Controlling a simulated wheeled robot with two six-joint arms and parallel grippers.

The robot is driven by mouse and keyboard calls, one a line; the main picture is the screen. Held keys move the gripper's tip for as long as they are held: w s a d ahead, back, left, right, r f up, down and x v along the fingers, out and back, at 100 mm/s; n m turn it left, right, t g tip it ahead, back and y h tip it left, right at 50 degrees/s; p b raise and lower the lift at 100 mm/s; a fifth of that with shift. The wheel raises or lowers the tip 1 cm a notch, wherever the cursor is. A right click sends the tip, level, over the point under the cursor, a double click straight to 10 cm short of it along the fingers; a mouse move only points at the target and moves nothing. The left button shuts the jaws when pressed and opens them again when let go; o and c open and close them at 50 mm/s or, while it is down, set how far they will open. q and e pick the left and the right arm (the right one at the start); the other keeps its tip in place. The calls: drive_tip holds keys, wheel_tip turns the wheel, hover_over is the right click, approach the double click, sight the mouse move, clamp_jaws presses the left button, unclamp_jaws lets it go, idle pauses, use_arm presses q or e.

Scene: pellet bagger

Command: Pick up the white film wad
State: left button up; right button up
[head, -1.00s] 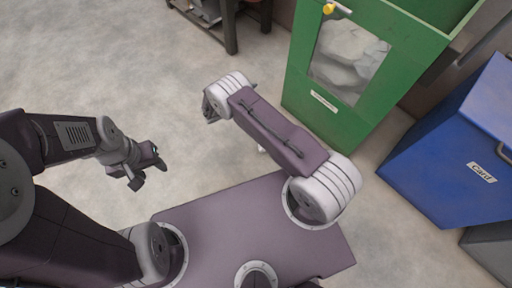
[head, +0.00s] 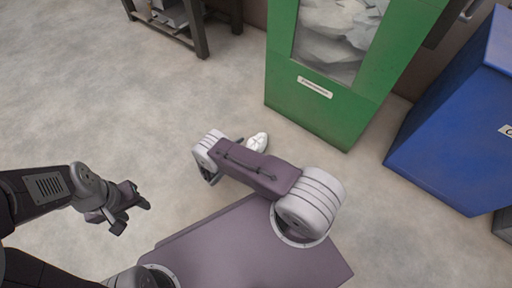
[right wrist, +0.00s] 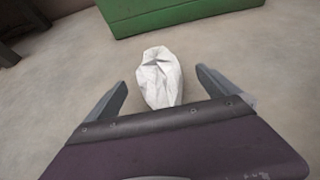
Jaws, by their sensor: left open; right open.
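The white film wad (head: 257,142) lies on the floor in front of the green bin, partly hidden behind my right arm in the head view. In the right wrist view the crumpled wad (right wrist: 159,78) lies ahead of my right gripper (right wrist: 160,88), between the lines of its two spread fingers, with no clear contact. My right gripper is open; in the head view it is mostly hidden behind my arm. My left gripper (head: 132,208) is open and empty, over bare floor at the left, well away from the wad.
The green bin (head: 312,112) with a window showing pale film stands behind the wad; its base also shows in the right wrist view (right wrist: 175,18). A blue bin (head: 440,135) stands at the right. A dark-legged stand (head: 200,35) is at the top left. The left floor is clear.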

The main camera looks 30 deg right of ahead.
sight(255, 140)
drive_tip(key=b+x, duration=0.4)
drive_tip(key=shift+f, duration=0.4)
drive_tip(key=shift+w+d, duration=0.3)
drive_tip(key=shift+d, duration=0.15)
drive_tip(key=shift+r, duration=0.1)
drive_tip(key=c, duration=1.4)
drive_tip(key=shift+c, duration=0.2)
drive_tip(key=shift+r, duration=0.1)
wheel_tip(255, 140, up, 5)
drive_tip(key=p, duration=0.5)
drive_tip(key=s+d+r+p, duration=0.5)
drive_tip(key=s+d+p, duration=0.2)
drive_tip(key=d+p, duration=0.1)
drive_tip(key=shift+d+r+p, duration=0.4)
drive_tip(key=shift+d, duration=0.15)
